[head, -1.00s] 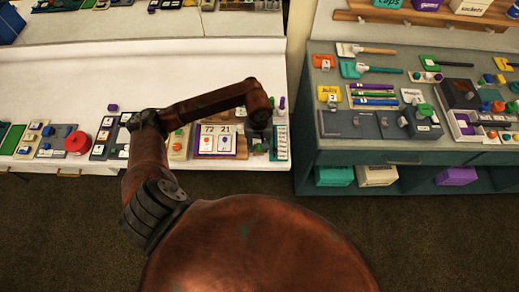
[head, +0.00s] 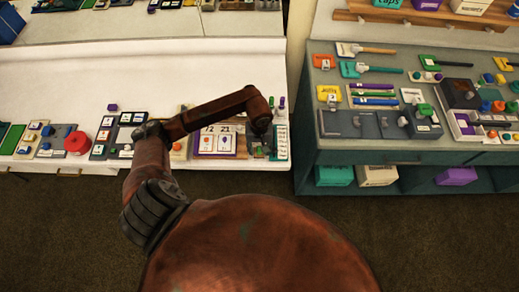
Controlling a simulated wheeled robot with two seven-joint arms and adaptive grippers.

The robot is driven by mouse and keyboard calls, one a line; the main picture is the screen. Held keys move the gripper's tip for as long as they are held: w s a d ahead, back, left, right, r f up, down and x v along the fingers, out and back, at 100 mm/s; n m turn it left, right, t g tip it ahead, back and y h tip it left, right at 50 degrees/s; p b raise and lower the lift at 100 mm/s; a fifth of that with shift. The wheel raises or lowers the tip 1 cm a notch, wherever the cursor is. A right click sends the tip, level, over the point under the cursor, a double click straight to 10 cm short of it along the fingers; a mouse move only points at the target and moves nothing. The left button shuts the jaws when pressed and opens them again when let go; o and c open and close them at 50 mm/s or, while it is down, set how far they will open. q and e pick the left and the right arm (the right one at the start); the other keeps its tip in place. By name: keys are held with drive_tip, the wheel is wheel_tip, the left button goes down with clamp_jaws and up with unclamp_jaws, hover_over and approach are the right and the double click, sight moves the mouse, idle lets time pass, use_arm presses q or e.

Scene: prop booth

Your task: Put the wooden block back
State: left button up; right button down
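My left arm reaches over the white table (head: 60,85), and my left gripper (head: 259,143) points down near its front right edge. The gripper is small and dark here, and I cannot tell whether it is open or shut. Beside it on the left is a purple-edged board with two numbered cards (head: 216,141), partly covered by my arm. A strip of brown wood (head: 242,147) shows between the board and the gripper. I cannot pick out the wooden block with certainty; the gripper and arm may hide it. My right gripper is not in view.
A teal-edged panel (head: 282,143) stands close to the gripper's right, with small purple pegs (head: 282,102) behind it. A red round container (head: 77,142) and several small trays line the table's front left. A gap separates the grey-topped cabinet (head: 400,157) at right.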

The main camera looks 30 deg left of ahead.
sight(259, 149)
use_arm(q)
drive_tip(key=shift+r, duration=0.5)
wheel_tip(259, 149, up, 11)
drive_tip(key=shift+r, duration=0.15)
idle(0.5)
